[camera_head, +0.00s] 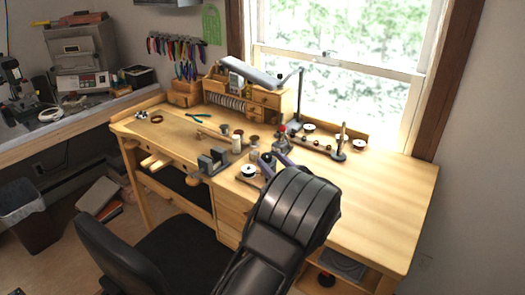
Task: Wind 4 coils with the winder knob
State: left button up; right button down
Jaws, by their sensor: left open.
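My left gripper (270,160) reaches over the front middle of the wooden bench, with its dark arm rising from the bottom of the view. Its fingers are open, beside a small device with a pale round disc (248,170). A small red knob (282,129) stands just behind the fingers, near a dark upright rod. I cannot tell for sure which part is the winder knob, and the arm hides some of the bench around it. No wound coil is clear at this size. My right gripper is not in view.
The wooden bench (370,200) is bare at its right. A grey vise-like block (212,161) sits at the front edge, left of the gripper. Small spools (237,142) and a wooden organizer (245,97) stand behind. A dark chair (150,255) is in front.

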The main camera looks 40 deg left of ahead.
aim_at(264, 154)
pick_arm(q)
jog(key=p+x, duration=0.2)
jog(key=x, duration=0.4)
jog(key=shift+w+a, duration=0.1)
jog(key=shift+a, duration=0.2)
jog(key=shift+c, duration=0.5)
grip_shut()
